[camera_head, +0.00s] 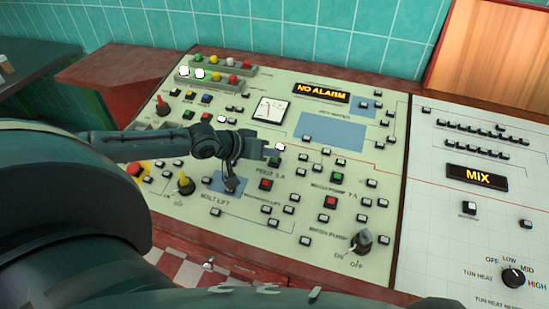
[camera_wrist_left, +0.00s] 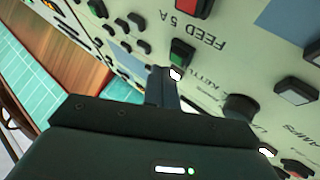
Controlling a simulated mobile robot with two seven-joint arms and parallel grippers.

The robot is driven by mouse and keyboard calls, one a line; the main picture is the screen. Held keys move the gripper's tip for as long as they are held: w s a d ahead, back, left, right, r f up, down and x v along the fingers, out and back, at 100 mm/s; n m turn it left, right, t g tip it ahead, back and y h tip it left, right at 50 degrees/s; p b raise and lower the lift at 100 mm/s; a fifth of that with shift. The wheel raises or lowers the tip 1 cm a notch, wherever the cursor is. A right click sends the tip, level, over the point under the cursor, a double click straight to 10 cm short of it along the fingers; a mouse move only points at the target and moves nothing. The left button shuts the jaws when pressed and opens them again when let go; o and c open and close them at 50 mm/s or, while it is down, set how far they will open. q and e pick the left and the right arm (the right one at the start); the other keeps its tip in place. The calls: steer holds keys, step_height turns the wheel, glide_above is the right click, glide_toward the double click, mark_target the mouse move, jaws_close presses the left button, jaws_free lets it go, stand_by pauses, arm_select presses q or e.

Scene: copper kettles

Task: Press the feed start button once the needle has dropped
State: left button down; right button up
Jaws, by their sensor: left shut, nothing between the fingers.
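The feed start button is a small green button (camera_head: 274,161) above the FEED label, with a red button (camera_head: 265,184) below it. The green button also shows in the left wrist view (camera_wrist_left: 181,53). My left gripper (camera_head: 270,147) is shut and empty, its tips beside a lit white button (camera_head: 280,147) just above the green one. In the wrist view the shut fingers (camera_wrist_left: 167,82) end close to the green button; I cannot tell whether they touch it. The needle gauge (camera_head: 272,110) is a white dial; its needle is too small to read surely. My right gripper is out of view.
The display (camera_head: 322,92) reads NO ALARM and another (camera_head: 477,177) reads MIX. A dark knob (camera_wrist_left: 240,105) stands close beside the fingers in the wrist view. Small buttons crowd around.

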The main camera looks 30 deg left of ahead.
arm_select(q)
steer(key=r+p, duration=0.2)
steer(key=r, duration=0.1)
steer(key=shift+s, duration=0.3)
steer(key=shift+r, duration=0.2)
steer(key=shift+s+d+r, duration=0.1)
steer(key=shift+s+r, duration=0.1)
steer(key=shift+r, duration=0.5)
